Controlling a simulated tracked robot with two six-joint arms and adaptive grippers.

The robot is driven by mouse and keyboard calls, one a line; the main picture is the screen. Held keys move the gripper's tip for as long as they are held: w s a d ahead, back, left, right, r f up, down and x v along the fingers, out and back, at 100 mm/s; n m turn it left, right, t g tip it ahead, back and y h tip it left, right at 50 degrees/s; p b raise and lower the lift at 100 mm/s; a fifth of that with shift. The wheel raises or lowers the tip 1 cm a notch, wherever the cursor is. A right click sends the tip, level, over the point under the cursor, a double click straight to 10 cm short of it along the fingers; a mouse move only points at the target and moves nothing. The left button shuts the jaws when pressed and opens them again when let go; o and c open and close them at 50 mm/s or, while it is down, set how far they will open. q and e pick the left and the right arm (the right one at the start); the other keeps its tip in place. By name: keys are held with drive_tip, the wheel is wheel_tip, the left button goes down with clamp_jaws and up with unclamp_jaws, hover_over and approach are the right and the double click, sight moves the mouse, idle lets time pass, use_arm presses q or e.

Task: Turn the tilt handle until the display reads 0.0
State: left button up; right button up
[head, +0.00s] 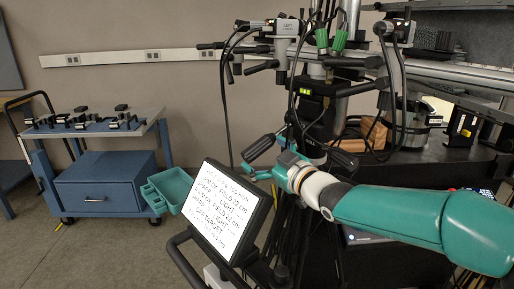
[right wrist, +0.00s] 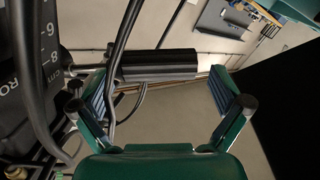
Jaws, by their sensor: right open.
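My right gripper (head: 268,170) reaches in from the right of the head view, close to a black cylindrical handle (head: 258,148) on the black apparatus. In the right wrist view my right gripper (right wrist: 160,92) is open, with one finger on each side. The black handle (right wrist: 158,65) lies crosswise, showing between and beyond the fingers; I cannot tell whether either finger touches it. A small lit yellow-green display (head: 304,91) is on the black column, too small to read. Several similar black handles stick out nearby, so which one is the tilt handle is unclear. My left gripper is out of view.
Black cables hang close by the gripper, also in the right wrist view (right wrist: 122,50). A tablet with handwritten text (head: 226,212) stands in front. A blue cart (head: 100,170) and a teal tray (head: 170,188) are at left. Open floor lies between.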

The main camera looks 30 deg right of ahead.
sight(261, 153)
drive_tip(key=shift+w, duration=1.7)
drive_tip(key=c, duration=1.1)
drive_tip(key=shift+o, duration=0.2)
drive_tip(key=shift+f+t+b, duration=0.3)
drive_tip(key=shift+b, duration=0.75)
drive_tip(key=shift+r, duration=0.25)
drive_tip(key=shift+y, duration=0.3)
